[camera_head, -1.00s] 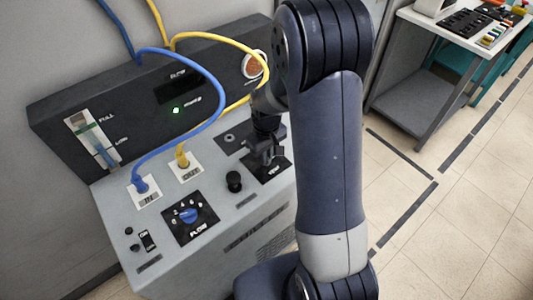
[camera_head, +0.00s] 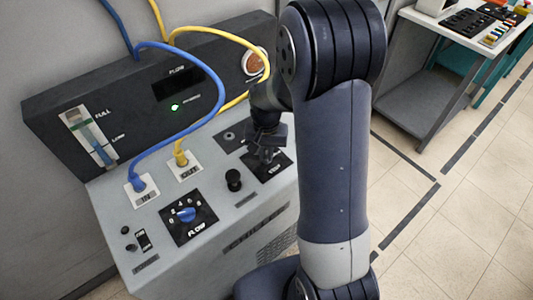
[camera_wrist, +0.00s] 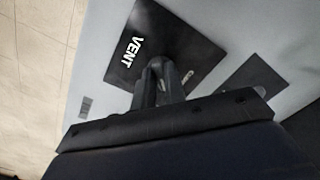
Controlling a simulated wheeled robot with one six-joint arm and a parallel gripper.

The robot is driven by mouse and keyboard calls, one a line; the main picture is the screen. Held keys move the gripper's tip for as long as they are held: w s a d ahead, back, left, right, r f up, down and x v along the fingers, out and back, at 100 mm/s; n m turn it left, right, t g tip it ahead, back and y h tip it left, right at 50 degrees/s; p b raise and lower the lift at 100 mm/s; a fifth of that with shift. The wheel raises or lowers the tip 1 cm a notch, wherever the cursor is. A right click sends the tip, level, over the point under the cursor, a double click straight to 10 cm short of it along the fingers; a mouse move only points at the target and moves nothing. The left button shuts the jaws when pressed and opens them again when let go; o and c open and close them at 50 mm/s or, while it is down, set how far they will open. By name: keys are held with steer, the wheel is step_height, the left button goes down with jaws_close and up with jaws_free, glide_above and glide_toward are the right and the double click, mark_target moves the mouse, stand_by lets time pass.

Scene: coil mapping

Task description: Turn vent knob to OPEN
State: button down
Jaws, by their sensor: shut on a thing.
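The vent plate (camera_head: 281,167) is a black square on the right of the grey console top. In the wrist view the vent plate (camera_wrist: 185,42) shows a white VENT label and a small, unreadable mark beside the fingers. My gripper (camera_head: 267,153) reaches down onto this plate from above. In the wrist view my gripper (camera_wrist: 158,72) has its dark fingers close together over the plate's middle, shut on the vent knob. The knob itself is hidden by the fingers, so its pointing direction cannot be told.
A black knob (camera_head: 233,180) stands just left of the vent plate. The blue flow knob (camera_head: 186,214) is nearer the front left. A blue hose (camera_head: 221,92) and a yellow hose (camera_head: 225,36) loop over the console close to my arm. A lit green lamp (camera_head: 174,107) shows behind.

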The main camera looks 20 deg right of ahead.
mark_target(265, 155)
steer(key=m+b, duration=0.1)
steer(key=m, duration=0.3)
steer(key=shift+a+m, duration=0.1)
steer(key=shift+m, duration=0.2)
steer(key=m, duration=0.4)
steer(key=shift+w+m, duration=0.1)
steer(key=shift+m, duration=0.6)
steer(key=c, duration=1.5)
jaws_free()
steer(key=shift+o, duration=0.2)
step_height(265, 155, up, 11)
steer(key=shift+b, duration=0.3)
steer(key=shift+f, duration=0.15)
